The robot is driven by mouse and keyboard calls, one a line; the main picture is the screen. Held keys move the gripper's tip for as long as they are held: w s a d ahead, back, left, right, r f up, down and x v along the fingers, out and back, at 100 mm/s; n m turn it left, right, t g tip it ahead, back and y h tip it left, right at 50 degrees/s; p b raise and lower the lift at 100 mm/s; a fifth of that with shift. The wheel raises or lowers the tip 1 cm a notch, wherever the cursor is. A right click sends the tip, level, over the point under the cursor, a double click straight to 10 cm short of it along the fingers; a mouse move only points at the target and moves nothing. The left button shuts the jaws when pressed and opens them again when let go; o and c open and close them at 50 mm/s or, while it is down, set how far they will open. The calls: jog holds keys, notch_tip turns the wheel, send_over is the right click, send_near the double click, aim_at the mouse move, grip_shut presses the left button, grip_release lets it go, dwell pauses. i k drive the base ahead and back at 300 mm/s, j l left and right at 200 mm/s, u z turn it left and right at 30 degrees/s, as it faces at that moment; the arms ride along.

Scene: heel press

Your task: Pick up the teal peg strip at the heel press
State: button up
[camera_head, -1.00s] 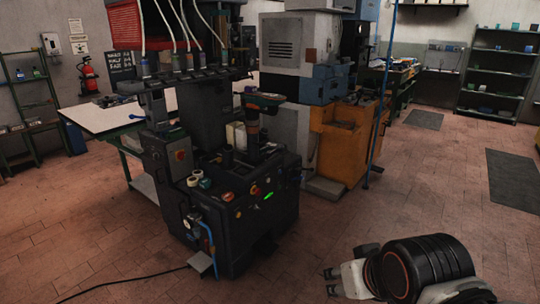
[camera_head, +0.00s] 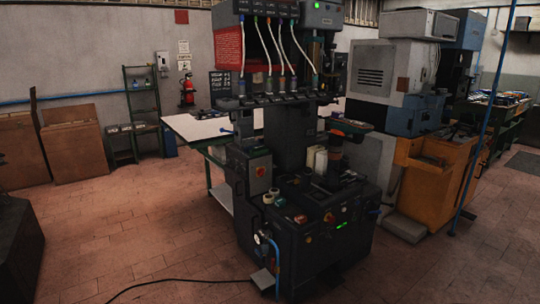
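The heel press (camera_head: 300,190) is a dark machine standing in the middle of the view, with rolls and small parts on its lower deck. A flat part with a green-teal edge (camera_head: 349,126) sits higher up at the press's right side. I cannot make out the teal peg strip for certain. My gripper is not in view.
A white-topped table (camera_head: 195,128) stands behind the press at left. An orange cabinet (camera_head: 440,180) and a grey machine (camera_head: 385,80) stand at right, with a blue pole (camera_head: 483,120). A black cable (camera_head: 180,281) and a pedal (camera_head: 263,278) lie on the floor.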

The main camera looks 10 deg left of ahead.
aim_at(345, 177)
jog(key=i+l+u, duration=0.1)
jog(key=u, duration=0.3)
jog(key=i+l+u, duration=0.2)
jog(key=u, duration=0.2)
jog(key=i+l+u, duration=0.1)
jog(key=l, duration=0.25)
jog(key=i+l+u, duration=0.1)
jog(key=i+l, duration=0.15)
jog(key=i+l+u, duration=0.1)
jog(key=l, duration=0.35)
jog(key=i+l+u, duration=0.1)
jog(key=l, duration=0.25)
jog(key=i+l+u, duration=0.1)
jog(key=i+l, duration=0.15)
jog(key=l, duration=0.15)
jog(key=i+l+u, duration=0.1)
jog(key=l, duration=0.25)
jog(key=i+l, duration=0.15)
jog(key=l, duration=0.25)
jog(key=i+l+z, duration=0.1)
jog(key=l, duration=0.3)
jog(key=i+l, duration=0.2)
jog(key=l, duration=0.15)
jog(key=l+u, duration=0.15)
jog(key=i+l, duration=0.05)
